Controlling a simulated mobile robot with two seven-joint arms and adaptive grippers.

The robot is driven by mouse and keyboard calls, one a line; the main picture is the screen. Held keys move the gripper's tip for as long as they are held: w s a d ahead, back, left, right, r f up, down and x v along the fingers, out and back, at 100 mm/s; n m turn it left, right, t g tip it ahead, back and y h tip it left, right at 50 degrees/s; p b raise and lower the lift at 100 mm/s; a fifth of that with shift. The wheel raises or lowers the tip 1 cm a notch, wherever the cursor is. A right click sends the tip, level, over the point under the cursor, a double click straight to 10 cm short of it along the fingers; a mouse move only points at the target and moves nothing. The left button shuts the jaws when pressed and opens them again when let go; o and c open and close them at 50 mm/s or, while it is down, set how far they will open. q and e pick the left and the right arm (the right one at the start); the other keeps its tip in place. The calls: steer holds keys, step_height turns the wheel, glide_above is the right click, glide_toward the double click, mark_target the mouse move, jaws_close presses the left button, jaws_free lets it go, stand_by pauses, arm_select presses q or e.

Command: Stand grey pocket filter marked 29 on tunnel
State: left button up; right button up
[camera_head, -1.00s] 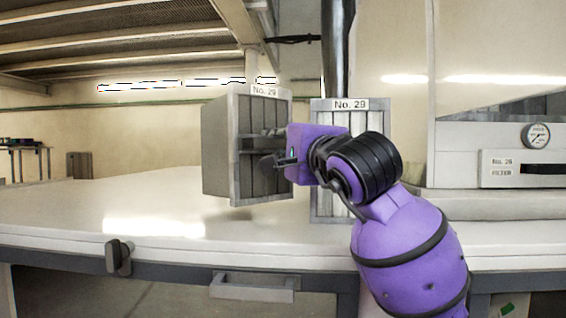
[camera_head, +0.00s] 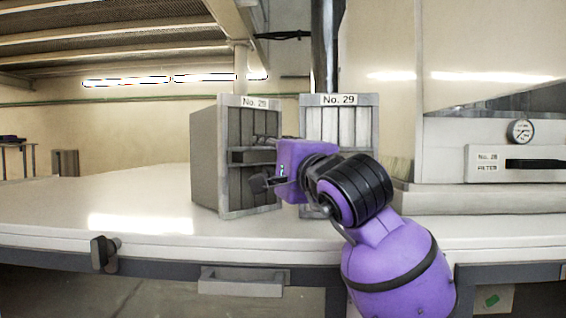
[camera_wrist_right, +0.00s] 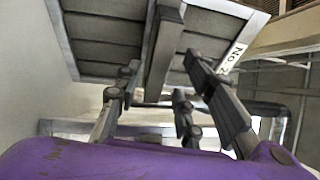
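The grey pocket filter marked No. 29 (camera_head: 204,160) stands upright on the white top (camera_head: 130,205), left of my right gripper. Its labelled front frame faces me, and its base appears to touch the surface. My right gripper (camera_head: 262,162) is at its front face, with the fingers spread above and below the dark middle bar. In the right wrist view, the filter's bar (camera_wrist_right: 162,50) lies between the fingers (camera_wrist_right: 165,75), with gaps visible beside it. My left gripper is in neither view.
A second filter marked No. 29 (camera_head: 340,122), with whiter pockets, stands right behind my wrist. A dark vertical pipe (camera_head: 325,50) rises behind it. A unit with a gauge (camera_head: 520,131) and a labelled filter drawer (camera_head: 488,165) is at right. The top's left side is clear.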

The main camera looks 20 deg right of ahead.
steer(key=b+v, duration=0.1)
steer(key=v, duration=1)
steer(key=shift+s+f, duration=0.1)
steer(key=shift+s, duration=0.05)
